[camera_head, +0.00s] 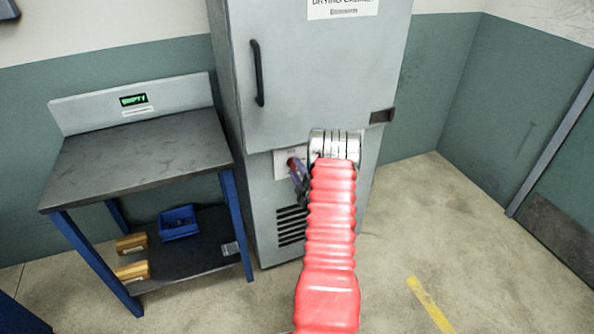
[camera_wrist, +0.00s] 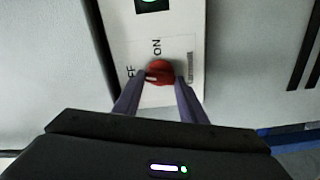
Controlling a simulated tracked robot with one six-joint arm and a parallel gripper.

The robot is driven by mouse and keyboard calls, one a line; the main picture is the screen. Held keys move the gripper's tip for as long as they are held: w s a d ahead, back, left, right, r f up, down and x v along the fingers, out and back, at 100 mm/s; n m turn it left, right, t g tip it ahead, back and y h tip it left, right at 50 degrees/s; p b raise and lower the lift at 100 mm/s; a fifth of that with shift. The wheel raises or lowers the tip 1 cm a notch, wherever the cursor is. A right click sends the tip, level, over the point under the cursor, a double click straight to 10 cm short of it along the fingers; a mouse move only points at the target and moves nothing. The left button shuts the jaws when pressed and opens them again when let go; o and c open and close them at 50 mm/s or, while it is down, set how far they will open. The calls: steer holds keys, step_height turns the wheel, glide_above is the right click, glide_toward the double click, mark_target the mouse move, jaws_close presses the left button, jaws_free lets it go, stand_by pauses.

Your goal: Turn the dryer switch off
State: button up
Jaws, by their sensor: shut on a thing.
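The dryer switch is a red knob (camera_wrist: 160,72) on a white panel (camera_wrist: 190,30), with "ON" printed beside it and lettering ending in "FF" near its left. My gripper (camera_wrist: 160,80) has its two purple-grey fingers closed on the knob, one on each side. In the head view the knob (camera_head: 292,163) shows on the drying cabinet's lower front, with my gripper (camera_head: 297,172) at it. The knob's exact pointing direction is hard to tell because the fingers cover part of it.
The grey drying cabinet (camera_head: 320,80) has a dark door handle (camera_head: 258,73) above and vent slots (camera_head: 291,226) below. A workbench (camera_head: 140,150) with a blue bin (camera_head: 178,223) on its lower shelf stands at left. Open floor (camera_head: 440,230) lies at right.

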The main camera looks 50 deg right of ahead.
steer(key=shift+a+f+n, duration=0.1)
steer(key=shift+f+n, duration=0.05)
steer(key=shift+n, duration=0.6)
steer(key=shift+a+f+n, duration=0.1)
steer(key=shift+n, duration=0.65)
steer(key=shift+f, duration=0.1)
steer(key=o, duration=1.1)
steer(key=shift+d+r, duration=0.1)
steer(key=shift+r, duration=0.1)
steer(key=shift+c, duration=0.2)
steer(key=shift+s, duration=0.15)
steer(key=v, duration=1.3)
steer(key=shift+s+a, duration=0.2)
steer(key=shift+f, duration=0.1)
